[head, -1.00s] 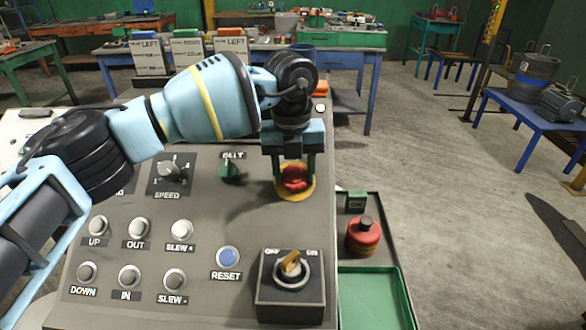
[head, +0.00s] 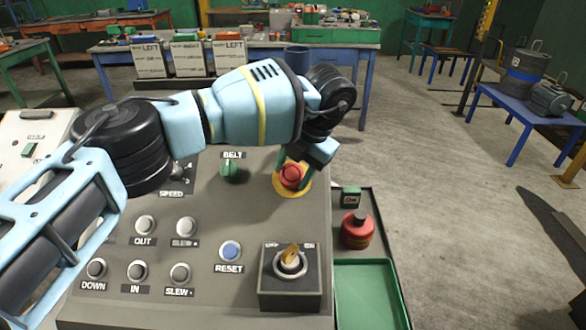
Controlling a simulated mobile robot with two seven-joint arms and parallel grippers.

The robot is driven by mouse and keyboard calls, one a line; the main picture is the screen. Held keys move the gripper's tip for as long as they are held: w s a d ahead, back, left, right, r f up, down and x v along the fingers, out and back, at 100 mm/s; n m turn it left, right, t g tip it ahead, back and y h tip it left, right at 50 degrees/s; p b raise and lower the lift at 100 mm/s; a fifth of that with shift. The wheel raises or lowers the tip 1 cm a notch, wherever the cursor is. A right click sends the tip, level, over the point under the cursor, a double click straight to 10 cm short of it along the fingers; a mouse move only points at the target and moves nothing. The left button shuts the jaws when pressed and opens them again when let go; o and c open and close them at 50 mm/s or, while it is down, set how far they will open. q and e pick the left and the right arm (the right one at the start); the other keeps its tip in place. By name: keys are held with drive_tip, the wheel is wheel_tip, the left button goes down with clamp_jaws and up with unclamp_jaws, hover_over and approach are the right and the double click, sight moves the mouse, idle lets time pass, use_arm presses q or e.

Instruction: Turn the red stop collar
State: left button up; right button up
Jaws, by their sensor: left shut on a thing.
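The red stop collar (head: 291,176) is a round red knob on a yellow ring (head: 304,188) at the upper right of the grey control panel (head: 215,285). My left gripper (head: 292,171) is shut on the collar, with its fingers at the collar's sides. The gripper and wrist are tilted over, coming down from the upper right of the knob. Part of the collar's far side is hidden by the fingers. My right gripper is not in view.
A green belt switch (head: 230,170) sits left of the collar. A blue reset button (head: 231,251) and a black box with a yellow key switch (head: 290,262) are below it. A red round object (head: 357,230) and green tray (head: 370,295) are right of the panel.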

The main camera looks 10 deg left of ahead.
use_arm(q)
drive_tip(key=shift+f, duration=0.2)
idle(0.4)
drive_tip(key=o, duration=1)
drive_tip(key=shift+w, duration=0.1)
drive_tip(key=shift+r, duration=0.1)
drive_tip(key=v, duration=0.7)
drive_tip(key=shift+d+r+b, duration=0.15)
drive_tip(key=shift+r+b, duration=0.15)
drive_tip(key=shift+r, duration=0.05)
